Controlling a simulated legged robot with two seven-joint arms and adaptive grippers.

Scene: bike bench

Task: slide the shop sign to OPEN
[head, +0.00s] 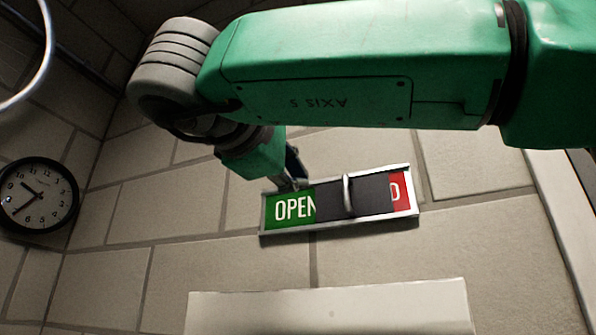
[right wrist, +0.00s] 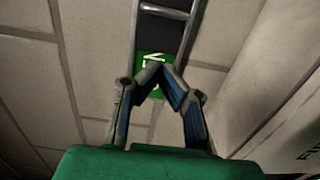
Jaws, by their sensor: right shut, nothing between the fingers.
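The shop sign (head: 285,211) is a metal-framed strip on the block wall. Its green part reads "OPEN", with the last letter partly cut off by a dark sliding panel (head: 333,201). Red with a "D" shows at the panel's right end. The panel has a silver handle (head: 347,192). My right gripper (head: 297,184) is at the sign's upper left, left of the handle and apart from it. In the right wrist view its fingers (right wrist: 161,68) meet at the tips over the green part, with the handle (right wrist: 163,11) beyond them. My left gripper is not in view.
A round black clock (head: 38,195) hangs on the left wall. A pale board (head: 330,308) is below the sign. A light vertical frame (head: 560,215) stands at the right. The wall around the sign is bare.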

